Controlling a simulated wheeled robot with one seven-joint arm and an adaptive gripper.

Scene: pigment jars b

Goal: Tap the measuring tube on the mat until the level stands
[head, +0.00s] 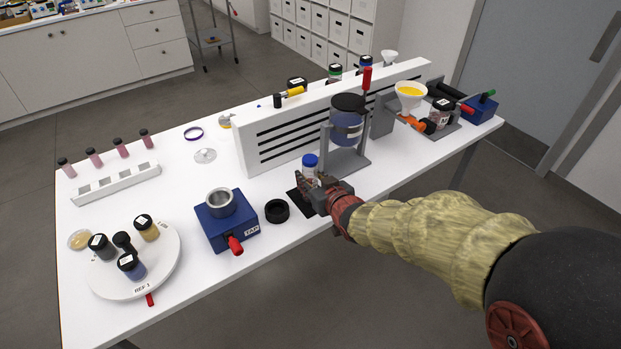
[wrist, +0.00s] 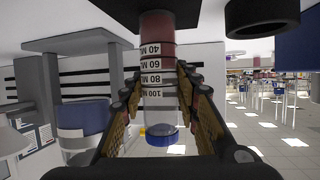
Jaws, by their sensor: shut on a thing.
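The measuring tube has a blue cap (head: 310,160) and stands upright over the dark mat (head: 297,203) in the head view. My gripper (head: 315,184) is shut around its body. In the wrist view, which is upside down, the clear tube (wrist: 158,85) carries marks from 40 to 100 ML. Dark red powder shows at its bottom end and seems to reach about the 60 to 80 marks. The exact level and whether it is flat are hard to tell. The bottom end is at the mat (wrist: 155,6); I cannot tell if they touch.
A black ring (head: 277,211) and a blue TAP box (head: 226,231) with a metal cup are left of the mat. A stand with a blue-filled hopper (head: 346,125) is close behind my gripper. A white slotted panel (head: 262,150) runs behind. The white table's middle left is fairly clear.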

